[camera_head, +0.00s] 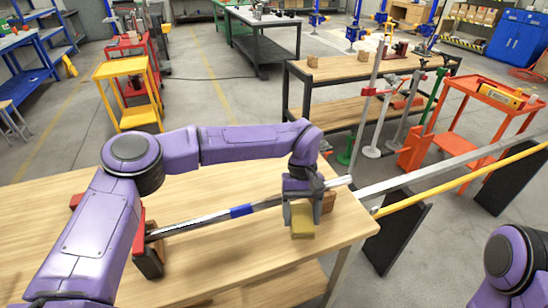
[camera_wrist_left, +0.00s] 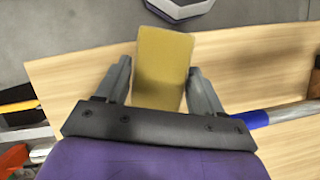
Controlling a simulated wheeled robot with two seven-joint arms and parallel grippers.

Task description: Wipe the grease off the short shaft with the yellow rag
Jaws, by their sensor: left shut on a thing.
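The yellow rag (camera_head: 302,231) is a folded pad gripped between the two fingers of my left gripper (camera_head: 302,218). It also shows in the left wrist view (camera_wrist_left: 163,67), standing out past the fingers. The short shaft (camera_head: 190,226) is a grey bar with a blue band (camera_head: 241,211), lying across the wooden bench. My left gripper is over the near side of its right part and hides some of it. In the left wrist view the shaft (camera_wrist_left: 288,112) lies to the right of the rag. I cannot tell whether they touch. Grease is not clearly visible. My right gripper is out of view.
A dark block with red parts (camera_head: 149,259) supports the shaft's left end; a wooden block (camera_head: 328,201) is near its right end. A long grey bar (camera_head: 450,158) and a yellow bar (camera_head: 470,178) run right over black panels. The bench's front (camera_head: 250,258) is clear.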

